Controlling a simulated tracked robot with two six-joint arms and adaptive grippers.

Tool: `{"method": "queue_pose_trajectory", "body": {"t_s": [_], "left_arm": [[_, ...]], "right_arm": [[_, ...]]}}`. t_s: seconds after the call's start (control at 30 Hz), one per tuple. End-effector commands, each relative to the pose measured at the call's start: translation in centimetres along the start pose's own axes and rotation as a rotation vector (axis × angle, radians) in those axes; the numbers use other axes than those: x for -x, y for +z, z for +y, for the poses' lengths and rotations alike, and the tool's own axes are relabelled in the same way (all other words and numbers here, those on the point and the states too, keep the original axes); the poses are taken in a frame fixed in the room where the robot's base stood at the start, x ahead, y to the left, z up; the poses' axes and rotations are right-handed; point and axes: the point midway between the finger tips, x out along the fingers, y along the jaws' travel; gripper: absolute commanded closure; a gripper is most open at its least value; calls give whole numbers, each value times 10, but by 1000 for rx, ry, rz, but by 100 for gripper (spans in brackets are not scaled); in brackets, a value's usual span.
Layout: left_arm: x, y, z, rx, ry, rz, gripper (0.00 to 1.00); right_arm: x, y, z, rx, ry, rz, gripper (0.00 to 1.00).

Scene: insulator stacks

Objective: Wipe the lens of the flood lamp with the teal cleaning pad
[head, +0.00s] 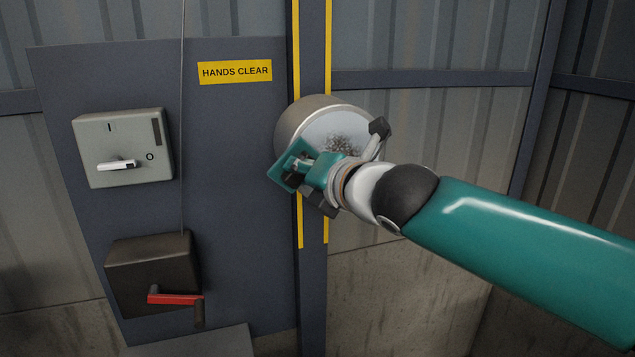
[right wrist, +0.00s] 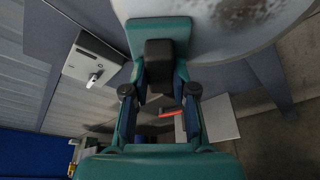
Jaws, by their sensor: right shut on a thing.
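The flood lamp (head: 292,124) is a round metal housing on a dark post, with a pale lens (head: 318,130) facing me. A dark speckled smudge (head: 343,143) marks the middle of the lens; it also shows in the right wrist view (right wrist: 240,12). My right gripper (head: 306,168) is shut on the dark grip of the teal cleaning pad (head: 284,172). In the right wrist view the pad (right wrist: 139,35) overlaps the lens edge. It is at the lens's lower left; I cannot tell whether it touches. My left gripper is out of view.
A grey switch box (head: 120,125) with a lever and a dark box (head: 150,268) with a red handle (head: 175,299) are on the panel at left. A thin cable (head: 182,60) hangs there. A yellow "HANDS CLEAR" sign (head: 235,72) is left of the lamp.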

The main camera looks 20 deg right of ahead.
Motion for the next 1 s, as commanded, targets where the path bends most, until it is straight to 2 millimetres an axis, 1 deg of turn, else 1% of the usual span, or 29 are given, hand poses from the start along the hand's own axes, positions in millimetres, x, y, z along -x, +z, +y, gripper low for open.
{"method": "queue_pose_trajectory", "body": {"t_s": [0.03,0.37,0.53,0.7,0.83,1.0], "left_arm": [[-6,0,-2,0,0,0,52],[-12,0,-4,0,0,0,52],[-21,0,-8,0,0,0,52],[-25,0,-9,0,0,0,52],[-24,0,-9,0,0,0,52],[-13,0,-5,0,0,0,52]], "right_arm": [[-1,-5,1,0,2,1,100],[-4,-12,10,0,1,1,100],[-8,-22,20,0,3,0,100],[-11,-29,30,0,1,0,100],[-12,-29,33,0,0,-1,100],[-8,-21,41,0,0,-1,100]]}}
